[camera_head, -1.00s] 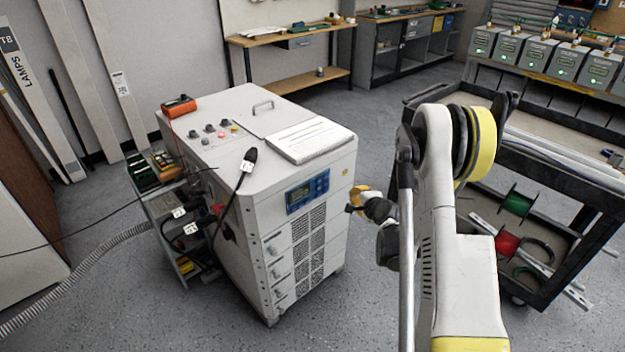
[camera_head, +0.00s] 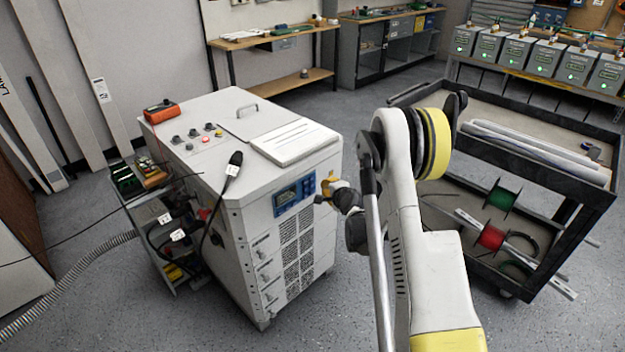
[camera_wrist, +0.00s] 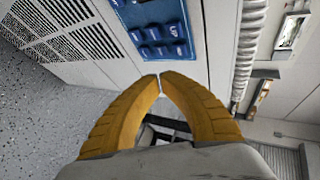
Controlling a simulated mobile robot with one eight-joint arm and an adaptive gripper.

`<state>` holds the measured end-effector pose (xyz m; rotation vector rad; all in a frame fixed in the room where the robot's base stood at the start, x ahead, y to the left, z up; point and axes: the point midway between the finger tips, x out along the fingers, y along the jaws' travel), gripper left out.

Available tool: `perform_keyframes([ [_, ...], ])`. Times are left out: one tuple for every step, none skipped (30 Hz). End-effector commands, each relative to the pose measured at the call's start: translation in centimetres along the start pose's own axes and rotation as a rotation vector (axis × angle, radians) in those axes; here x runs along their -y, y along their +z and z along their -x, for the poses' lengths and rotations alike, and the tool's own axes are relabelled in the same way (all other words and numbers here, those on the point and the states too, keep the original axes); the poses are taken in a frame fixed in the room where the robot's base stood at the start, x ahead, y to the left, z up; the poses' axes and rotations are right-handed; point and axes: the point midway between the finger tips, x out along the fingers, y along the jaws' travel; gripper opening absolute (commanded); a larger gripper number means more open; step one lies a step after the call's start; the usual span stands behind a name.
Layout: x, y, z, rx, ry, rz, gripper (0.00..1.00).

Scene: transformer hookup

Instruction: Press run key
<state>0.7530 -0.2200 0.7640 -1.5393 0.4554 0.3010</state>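The blue control panel (camera_head: 294,194) with a small display is on the upper front face of the white cabinet (camera_head: 262,225). In the wrist view the panel (camera_wrist: 160,28) shows several dark blue keys with small labels that I cannot read, so I cannot tell which is the run key. My gripper (camera_head: 328,186) is just right of the panel in the head view. In the wrist view its yellow fingers (camera_wrist: 160,76) meet almost tip to tip with nothing between them. The tips appear below the keys, near the panel's lower edge; I cannot tell whether they touch the cabinet.
A black cable connector (camera_head: 234,163) stands over the cabinet's front left edge. A booklet (camera_head: 296,142) and an orange meter (camera_head: 160,112) lie on top. A black cart (camera_head: 545,212) with spools stands right of my arm. Open floor lies in front of the cabinet.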

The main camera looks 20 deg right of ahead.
Motion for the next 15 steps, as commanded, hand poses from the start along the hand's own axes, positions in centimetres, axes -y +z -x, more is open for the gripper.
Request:
perform_keyframes([
  [0.3, 0.3, -0.5, 0.002, 0.0, 0.001, 0.0],
  [0.4, 0.5, -0.8, 0.002, 0.0, 0.001, 0.0],
  [0.6, 0.6, -1.1, 0.001, 0.0, 0.001, 0.0],
  [0.7, 0.7, -1.3, 0.0, 0.0, 0.001, 0.0],
  [0.8, 0.8, -1.5, 0.0, -0.001, 0.0, 0.0],
  [0.9, 0.9, -1.7, 0.0, -0.001, 0.0, 0.0],
  [1.0, 1.0, -1.8, 0.0, -0.001, 0.0, 0.0],
  [1.1, 1.1, -1.9, 0.0, -0.001, 0.0, 0.0],
  [1.1, 1.1, -2.1, 0.0, -0.001, 0.0, 0.0],
  [1.2, 1.2, -2.1, 0.0, -0.001, 0.0, 0.0],
  [1.2, 1.2, -2.2, 0.0, -0.001, 0.0, 0.0],
  [1.2, 1.2, -2.2, 0.0, -0.001, 0.0, 0.0],
  [1.2, 1.2, -2.2, 0.0, -0.001, 0.0, 0.0],
  [1.2, 1.2, -2.2, 0.0, -0.001, 0.0, 0.0],
  [1.2, 1.2, -2.2, 0.0, -0.001, 0.0, 0.0],
])
